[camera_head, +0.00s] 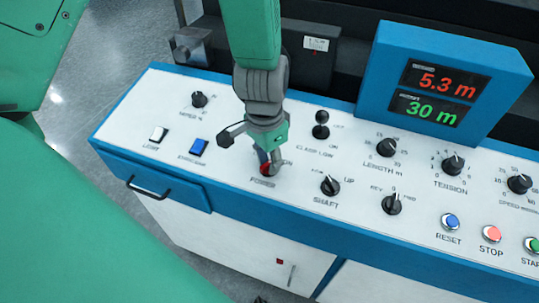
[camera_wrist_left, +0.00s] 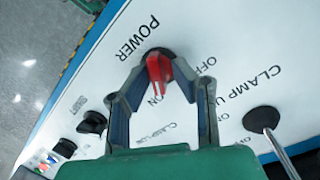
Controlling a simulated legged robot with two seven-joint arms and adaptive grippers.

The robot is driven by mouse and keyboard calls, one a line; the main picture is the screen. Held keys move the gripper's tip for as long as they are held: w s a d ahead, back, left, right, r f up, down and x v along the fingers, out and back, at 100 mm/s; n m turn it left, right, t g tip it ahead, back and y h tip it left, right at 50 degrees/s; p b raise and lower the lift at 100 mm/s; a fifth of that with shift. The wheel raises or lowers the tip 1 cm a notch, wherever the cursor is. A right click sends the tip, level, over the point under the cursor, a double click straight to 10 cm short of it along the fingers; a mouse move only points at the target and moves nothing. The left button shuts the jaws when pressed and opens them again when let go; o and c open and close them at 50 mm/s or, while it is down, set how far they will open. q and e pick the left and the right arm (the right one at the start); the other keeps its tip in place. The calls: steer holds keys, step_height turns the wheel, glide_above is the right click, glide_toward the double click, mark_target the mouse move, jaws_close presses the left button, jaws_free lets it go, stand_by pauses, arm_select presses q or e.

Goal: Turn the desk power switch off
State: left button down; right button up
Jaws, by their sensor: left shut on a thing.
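The power switch is a red knob (camera_head: 264,168) on a dark round base, above the POWER label on the white desk panel (camera_head: 230,185). It also shows as a red handle (camera_wrist_left: 158,68) in the left wrist view, with its lower end near the ON lettering. OFF lettering is beside it. My left gripper (camera_head: 267,160) points down at the knob, with its fingers on both sides of it and shut on it. The gripper partly hides the knob in the head view. My right gripper is not in view.
A clamp lever (camera_head: 321,125) stands behind and right of the switch. A blue display box (camera_head: 445,80) rises at the back right, reading 5.3 m and 30 m.

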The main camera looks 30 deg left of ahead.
arm_select(q)
steer(key=shift+s+f+n+p, duration=0.1)
steer(key=shift+s+n+p, duration=0.35)
steer(key=shift+n, duration=0.45)
steer(key=n+p, duration=0.1)
steer(key=n, duration=0.1)
steer(key=shift+d+n+h, duration=0.1)
steer(key=shift+n+h, duration=0.2)
steer(key=shift+h, duration=0.1)
steer(key=n+t+p, duration=0.1)
steer(key=n+p, duration=0.1)
steer(key=n, duration=0.2)
steer(key=shift+n, duration=0.3)
steer(key=n, duration=0.3)
steer(key=shift+s+f, duration=0.1)
steer(key=shift+n+t+p, duration=0.3)
steer(key=shift+n+t, duration=0.2)
steer(key=shift+n, duration=1.1)
